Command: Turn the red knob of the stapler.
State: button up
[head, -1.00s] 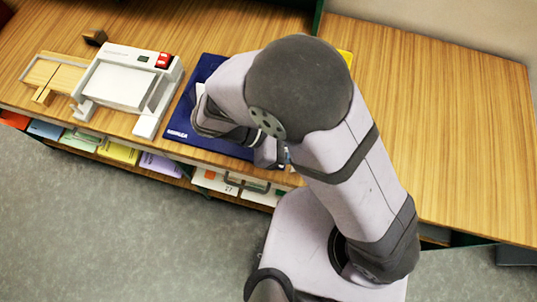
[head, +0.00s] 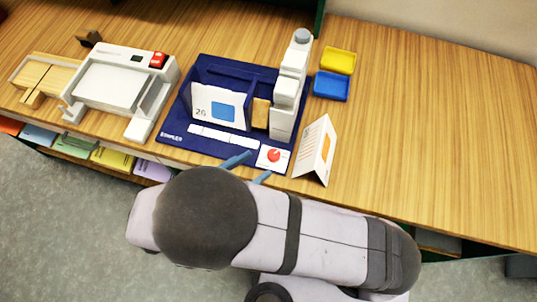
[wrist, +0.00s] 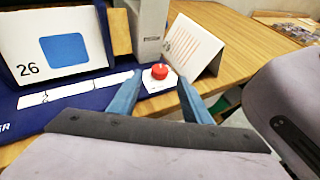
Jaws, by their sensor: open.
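The stapler (head: 288,90) is a tall white and grey machine on a dark blue base (head: 190,143). Its red knob (head: 274,155) sits on a white plate at the base's front right corner. The knob also shows in the wrist view (wrist: 160,71), with a small white mark on it. My gripper (head: 249,167) is open, its two blue fingers at the front edge of the base. In the wrist view my gripper (wrist: 157,90) has one finger to each side of the knob's line, nearer the camera than the knob. I see no contact with the knob.
A folded white card (head: 316,150) stands tented just right of the knob. A card marked 26 (head: 222,105) stands in the blue base. Yellow (head: 338,60) and blue (head: 331,86) trays lie behind right. A white machine (head: 120,82) stands left. The table's right side is clear.

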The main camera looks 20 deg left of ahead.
aim_at(274, 154)
jog(key=shift+p+x, duration=0.95)
jog(key=shift+x, duration=2.2)
jog(key=shift+d, duration=0.1)
jog(key=c, duration=1)
